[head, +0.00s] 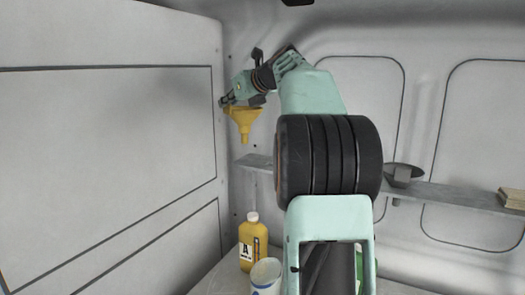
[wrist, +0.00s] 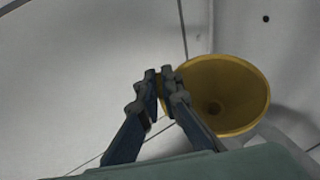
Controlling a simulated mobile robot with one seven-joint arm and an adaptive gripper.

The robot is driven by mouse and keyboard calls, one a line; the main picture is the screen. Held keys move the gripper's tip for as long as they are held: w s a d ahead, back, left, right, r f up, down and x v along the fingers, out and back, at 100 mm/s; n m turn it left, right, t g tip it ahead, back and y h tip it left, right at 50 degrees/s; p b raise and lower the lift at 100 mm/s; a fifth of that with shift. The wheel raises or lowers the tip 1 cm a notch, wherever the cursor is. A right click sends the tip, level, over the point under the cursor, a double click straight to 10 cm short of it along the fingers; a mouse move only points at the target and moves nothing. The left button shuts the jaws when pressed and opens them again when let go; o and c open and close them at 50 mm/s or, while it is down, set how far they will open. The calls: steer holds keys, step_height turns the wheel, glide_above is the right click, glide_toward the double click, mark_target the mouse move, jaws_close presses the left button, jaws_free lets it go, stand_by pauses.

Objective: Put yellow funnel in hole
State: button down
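The yellow funnel (head: 243,118) is upright in the air, wide end up and spout down, above the left end of the shelf. It also shows in the wrist view (wrist: 225,95), where I look down into its cone. My gripper (head: 226,101) is beside the funnel's left rim. In the wrist view my gripper (wrist: 161,76) has its fingertips close together at the rim's left edge, and it appears shut on it. No hole to take the funnel can be made out.
The grey shelf (head: 450,196) runs along the back wall and carries a dark funnel-like bowl (head: 403,174) and a wooden block (head: 512,198). Below stand a yellow bottle (head: 253,243) with a white cap and a white can (head: 266,277). The left wall (head: 110,150) is close to my gripper.

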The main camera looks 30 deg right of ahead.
mark_target(244, 123)
steer(key=d, duration=0.1)
steer(key=d+f, duration=0.1)
steer(key=d, duration=0.1)
steer(key=s+d+f, duration=0.1)
steer(key=d, duration=0.1)
steer(key=shift+f, duration=0.15)
steer(key=s+d+f, duration=0.1)
steer(key=d+f, duration=0.3)
steer(key=f, duration=0.5)
steer(key=shift+d+b, duration=0.4)
steer(key=shift+b, duration=0.05)
steer(key=shift+f, duration=0.15)
steer(key=shift+f, duration=0.5)
steer(key=c, duration=2.2)
jaws_free()
steer(key=shift+o, duration=0.2)
steer(key=shift+r, duration=0.1)
